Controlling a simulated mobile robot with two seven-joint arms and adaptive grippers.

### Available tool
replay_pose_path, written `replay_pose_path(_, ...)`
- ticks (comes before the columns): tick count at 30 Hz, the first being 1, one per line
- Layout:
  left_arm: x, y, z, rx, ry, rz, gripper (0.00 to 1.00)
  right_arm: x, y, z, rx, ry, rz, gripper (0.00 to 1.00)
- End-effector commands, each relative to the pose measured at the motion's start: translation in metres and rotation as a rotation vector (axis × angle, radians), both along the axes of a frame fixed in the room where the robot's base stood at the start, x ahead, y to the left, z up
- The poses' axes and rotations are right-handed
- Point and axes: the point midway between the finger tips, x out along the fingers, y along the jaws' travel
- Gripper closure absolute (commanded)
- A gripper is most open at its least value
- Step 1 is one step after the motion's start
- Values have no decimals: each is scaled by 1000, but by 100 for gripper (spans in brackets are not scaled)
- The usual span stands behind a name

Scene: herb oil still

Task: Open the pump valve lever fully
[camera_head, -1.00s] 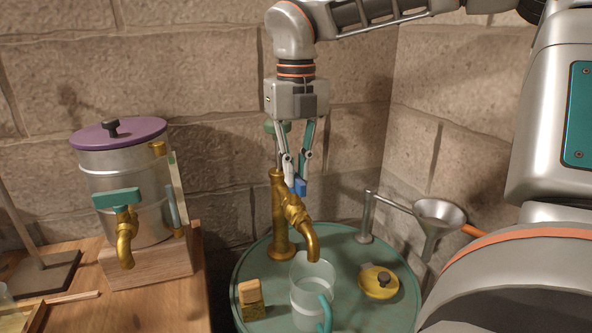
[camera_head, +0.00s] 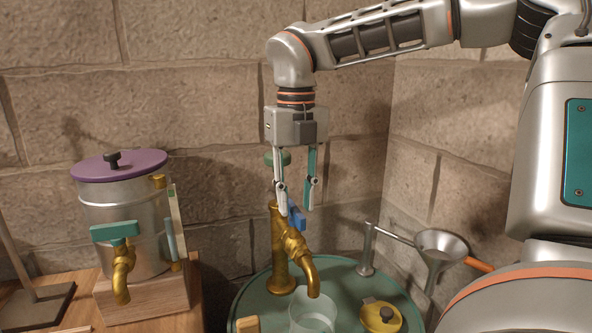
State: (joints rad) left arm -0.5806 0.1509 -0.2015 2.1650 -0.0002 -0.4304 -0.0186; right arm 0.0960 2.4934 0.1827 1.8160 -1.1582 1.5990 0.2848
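The brass pump (camera_head: 281,255) stands on the round green table, with its curved spout pointing down over a clear jug (camera_head: 313,315). A blue lever (camera_head: 297,217) sits on top of the pump's valve, partly behind a fingertip. My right gripper (camera_head: 297,211) hangs from above, pointing down, just above the lever. Its two fingers are spread, one at the lever's left and one above its right; I cannot tell whether either touches it. Nothing is held between them. My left gripper is not in view.
A steel pot (camera_head: 128,225) with a purple lid and a teal-handled tap stands on a wooden block at left. A funnel (camera_head: 441,247) on a stand is at right. Stone walls stand close behind.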

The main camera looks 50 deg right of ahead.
Motion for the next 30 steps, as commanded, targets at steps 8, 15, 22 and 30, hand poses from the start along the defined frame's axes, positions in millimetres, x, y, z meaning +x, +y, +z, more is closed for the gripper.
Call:
replay_pose_path(8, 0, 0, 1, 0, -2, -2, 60, 1, 0, 57, -1, -4, -1, 74)
replay_pose_path(15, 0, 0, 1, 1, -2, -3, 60, 1, 0, 94, 0, -2, 2, 74)
replay_pose_path(22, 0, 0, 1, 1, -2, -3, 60, 0, 0, 106, 0, 0, 2, 74)
replay_pose_path(30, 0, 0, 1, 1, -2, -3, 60, 0, 1, 107, 0, 0, 2, 74)
